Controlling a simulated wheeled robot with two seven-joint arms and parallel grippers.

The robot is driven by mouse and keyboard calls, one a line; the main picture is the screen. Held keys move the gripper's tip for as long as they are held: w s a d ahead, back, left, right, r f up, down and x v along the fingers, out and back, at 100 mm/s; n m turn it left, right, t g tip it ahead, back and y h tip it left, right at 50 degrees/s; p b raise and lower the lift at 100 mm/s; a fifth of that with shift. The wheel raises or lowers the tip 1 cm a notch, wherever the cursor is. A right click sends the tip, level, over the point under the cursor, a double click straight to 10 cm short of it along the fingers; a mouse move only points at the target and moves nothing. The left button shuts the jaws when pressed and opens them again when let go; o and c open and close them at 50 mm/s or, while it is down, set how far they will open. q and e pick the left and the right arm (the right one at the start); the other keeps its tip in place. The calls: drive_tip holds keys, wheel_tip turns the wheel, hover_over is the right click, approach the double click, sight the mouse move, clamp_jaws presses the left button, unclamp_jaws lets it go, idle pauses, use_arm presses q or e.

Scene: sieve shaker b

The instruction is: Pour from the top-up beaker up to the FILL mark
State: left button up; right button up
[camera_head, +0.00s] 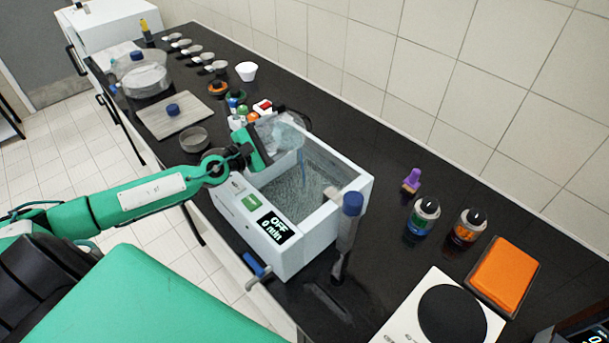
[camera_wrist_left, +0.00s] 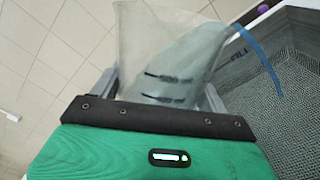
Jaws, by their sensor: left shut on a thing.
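My left gripper (camera_head: 268,143) is shut on the clear top-up beaker (camera_head: 284,134), which is tilted over the back left part of the white bath (camera_head: 318,236). The beaker also shows in the left wrist view (camera_wrist_left: 185,50), with dark marks on its side and pale liquid in it. A thin blue stream (camera_wrist_left: 259,61) runs from its lip down into the bath. A FILL mark (camera_wrist_left: 238,51) shows on the bath's inner wall. The bath's display (camera_head: 274,226) reads OFF and 0 min. The liquid level against the mark is hard to tell. My right gripper is out of view.
A blue-capped grey post (camera_head: 348,215) stands at the bath's right corner. Two jars (camera_head: 424,217), an orange pad (camera_head: 503,274) and a round-plated device (camera_head: 445,312) stand to the right.

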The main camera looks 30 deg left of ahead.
use_arm(q)
drive_tip(key=shift+r, duration=0.3)
idle(0.5)
drive_tip(key=shift+d+f+m+p, duration=0.15)
drive_tip(key=shift+m+p, duration=0.25)
drive_tip(key=shift+m, duration=0.6)
drive_tip(key=shift+f+m+p, duration=0.15)
drive_tip(key=shift+m+p, duration=0.25)
drive_tip(key=shift+m, duration=0.6)
idle(3.9)
drive_tip(key=shift+s+d+f+m+p, duration=0.1)
drive_tip(key=shift+s+d+m+p, duration=0.05)
drive_tip(key=shift+d+m+p, duration=0.35)
idle(0.7)
